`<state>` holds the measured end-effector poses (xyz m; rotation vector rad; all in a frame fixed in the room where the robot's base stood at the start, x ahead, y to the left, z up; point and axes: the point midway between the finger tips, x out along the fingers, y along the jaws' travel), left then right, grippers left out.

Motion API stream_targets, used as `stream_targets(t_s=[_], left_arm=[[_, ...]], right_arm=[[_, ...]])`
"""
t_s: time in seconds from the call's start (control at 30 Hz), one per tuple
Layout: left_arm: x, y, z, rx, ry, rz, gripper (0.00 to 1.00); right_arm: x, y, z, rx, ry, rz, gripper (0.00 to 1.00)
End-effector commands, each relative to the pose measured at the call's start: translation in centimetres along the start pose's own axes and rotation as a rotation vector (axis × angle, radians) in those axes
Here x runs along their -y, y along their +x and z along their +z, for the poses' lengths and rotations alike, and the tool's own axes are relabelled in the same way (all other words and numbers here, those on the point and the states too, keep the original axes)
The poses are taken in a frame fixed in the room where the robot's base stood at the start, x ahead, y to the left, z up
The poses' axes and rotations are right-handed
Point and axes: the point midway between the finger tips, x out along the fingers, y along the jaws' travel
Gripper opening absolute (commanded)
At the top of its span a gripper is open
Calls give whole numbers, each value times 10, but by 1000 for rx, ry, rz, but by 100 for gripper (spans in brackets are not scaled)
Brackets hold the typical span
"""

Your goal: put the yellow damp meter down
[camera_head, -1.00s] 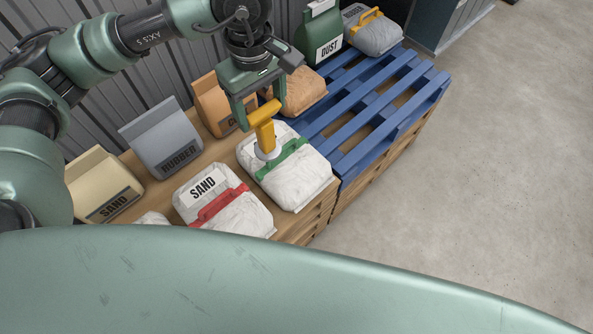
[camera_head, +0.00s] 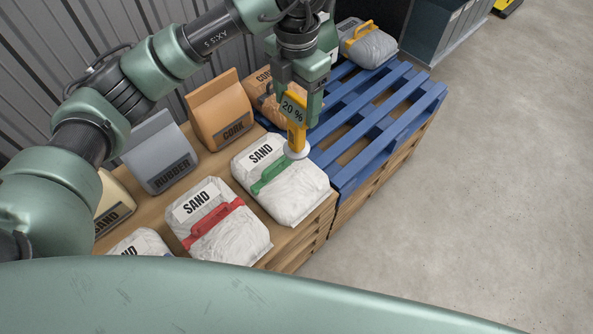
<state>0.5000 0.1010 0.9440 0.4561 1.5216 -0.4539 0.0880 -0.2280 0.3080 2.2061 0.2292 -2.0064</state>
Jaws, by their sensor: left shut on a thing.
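The yellow damp meter (camera_head: 296,137) is upright in my left gripper (camera_head: 296,103), with a screen reading "20 %" and a round white foot at its lower end. My left gripper is shut on its upper part. The foot shows in front of the right edge of the white sand bag with the green handle (camera_head: 295,195); I cannot tell whether it touches the bag. My right gripper is not in view.
A white sand bag with a red handle (camera_head: 232,240) lies beside it on the wooden pallets. Rubber (camera_head: 160,152), cork (camera_head: 219,110) and other bags stand behind. The blue pallet (camera_head: 375,120) has bare slats; a yellow-handled bag (camera_head: 368,45) sits at its far end.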

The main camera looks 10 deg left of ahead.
Motion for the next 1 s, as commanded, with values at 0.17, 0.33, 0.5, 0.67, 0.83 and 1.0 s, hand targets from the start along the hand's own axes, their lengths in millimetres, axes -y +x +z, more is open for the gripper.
stream_targets(t_s=[0.17, 0.33, 0.5, 0.67, 0.83, 1.0], left_arm=[[1, 48, -2, -7, 2, -3, 0], [1, 93, -2, -5, 3, -3, 0], [1, 126, -1, -2, 4, -2, 0], [1, 139, 0, 0, 5, -1, 0], [1, 156, -1, -2, 5, -2, 0], [1, 180, -1, -1, 5, -2, 0]], right_arm=[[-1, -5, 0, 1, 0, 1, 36], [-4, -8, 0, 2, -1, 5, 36], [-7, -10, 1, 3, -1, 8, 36], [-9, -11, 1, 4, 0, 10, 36], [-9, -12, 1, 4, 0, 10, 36], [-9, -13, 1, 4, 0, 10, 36]])
